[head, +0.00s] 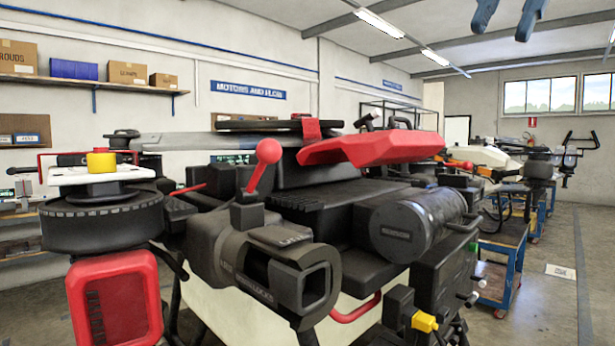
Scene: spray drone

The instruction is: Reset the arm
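My gripper (501,32) shows at the top right edge of the head view. Only its two blue-grey fingers are in the picture, pointing down and apart with an empty gap between them. The rest of my arm is out of view. The gripper appears high, against the ceiling, and away from the spray drone (330,215). The drone fills the middle of the view, with black body parts, a red cover (370,149), a red-knobbed lever (266,165) and a dark cylinder (420,222).
A black motor with a yellow cap (101,163) sticks out at the near left. Blue carts (505,262) stand at the right with more equipment behind. Boxes sit on a wall shelf (95,84) at the left. Grey floor (590,240) is clear at the far right.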

